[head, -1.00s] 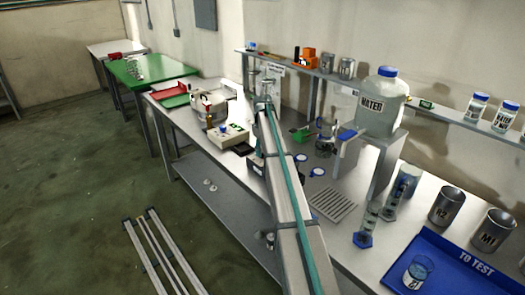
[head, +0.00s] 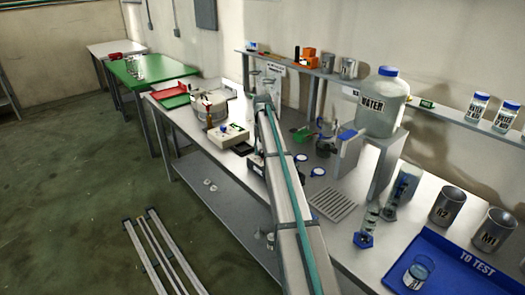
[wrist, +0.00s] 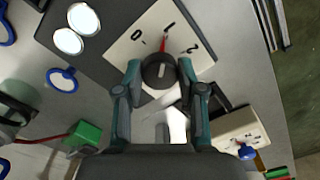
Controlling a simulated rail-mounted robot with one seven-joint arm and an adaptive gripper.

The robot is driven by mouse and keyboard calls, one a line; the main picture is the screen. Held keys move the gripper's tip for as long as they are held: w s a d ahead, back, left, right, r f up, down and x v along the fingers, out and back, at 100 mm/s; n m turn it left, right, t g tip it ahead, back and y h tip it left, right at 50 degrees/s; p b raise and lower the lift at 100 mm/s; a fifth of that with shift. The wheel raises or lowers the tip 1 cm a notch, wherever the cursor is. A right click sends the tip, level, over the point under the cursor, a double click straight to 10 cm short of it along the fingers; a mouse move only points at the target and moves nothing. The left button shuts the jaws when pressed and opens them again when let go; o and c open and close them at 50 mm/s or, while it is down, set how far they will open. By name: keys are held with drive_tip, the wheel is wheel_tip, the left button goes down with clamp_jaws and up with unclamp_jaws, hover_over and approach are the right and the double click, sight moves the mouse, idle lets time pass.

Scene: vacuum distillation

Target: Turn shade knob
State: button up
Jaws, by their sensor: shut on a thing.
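The red pointer stands just beyond the knob, between the fingertips and the marks. In the head view my arm covers the knob and most of the gripper.
White discs (wrist: 68,41), a blue-rimmed disc (wrist: 62,80) and a green block (wrist: 85,134) lie beside the plate. A cream control box (wrist: 229,137) stands on the other side. The head view shows a water jug (head: 382,101) and a blue tray (head: 450,262) to the right.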

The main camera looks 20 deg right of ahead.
drive_tip(key=shift+m, duration=0.6)
drive_tip(key=o, duration=1.1)
drive_tip(key=shift+o, duration=0.2)
drive_tip(key=shift+r, duration=0.1)
wheel_tip(320, 180, up, 12)
